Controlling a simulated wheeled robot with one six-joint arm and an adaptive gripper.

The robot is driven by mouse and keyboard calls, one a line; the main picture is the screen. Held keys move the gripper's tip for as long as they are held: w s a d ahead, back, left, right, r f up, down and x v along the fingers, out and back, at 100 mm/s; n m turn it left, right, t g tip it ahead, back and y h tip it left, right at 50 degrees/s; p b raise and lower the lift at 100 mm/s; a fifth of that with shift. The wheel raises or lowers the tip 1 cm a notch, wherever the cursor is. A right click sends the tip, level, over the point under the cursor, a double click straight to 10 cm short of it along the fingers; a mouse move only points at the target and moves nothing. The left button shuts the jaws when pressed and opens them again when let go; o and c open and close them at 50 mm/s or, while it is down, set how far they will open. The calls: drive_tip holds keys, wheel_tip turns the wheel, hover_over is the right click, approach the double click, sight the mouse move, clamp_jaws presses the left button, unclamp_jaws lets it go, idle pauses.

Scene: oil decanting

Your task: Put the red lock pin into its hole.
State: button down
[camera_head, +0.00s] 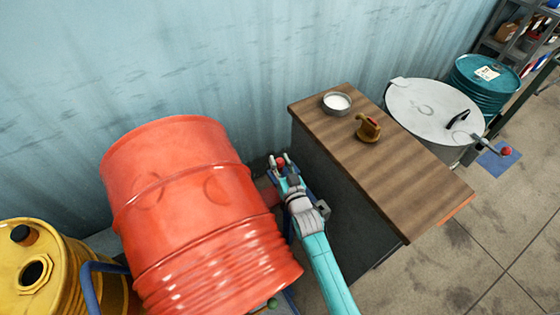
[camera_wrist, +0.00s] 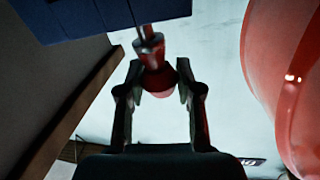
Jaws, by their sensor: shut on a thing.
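The red lock pin (camera_wrist: 157,82) has a round red knob and a metallic shaft end. In the wrist view, my gripper (camera_wrist: 159,70) is shut on the knob, one finger on each side. The pin's far end points at the edge of a blue metal part (camera_wrist: 95,15); I cannot tell whether it enters a hole there. In the head view, my gripper (camera_head: 284,168) is just right of the red drum (camera_head: 190,210), with a small red spot of the pin (camera_head: 280,162) between its fingers. The hole itself is not visible.
A wooden-topped cabinet (camera_head: 390,165) stands close on the right, bearing a round dish (camera_head: 337,102) and a brass-coloured fitting (camera_head: 368,128). A yellow drum (camera_head: 60,265) is at lower left. A white-lidded drum (camera_head: 425,108) stands beyond the cabinet. Corrugated wall lies behind.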

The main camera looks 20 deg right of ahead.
drive_tip(key=shift+f, duration=0.9)
drive_tip(key=c, duration=0.7)
unclamp_jaws()
drive_tip(key=s, duration=1.2)
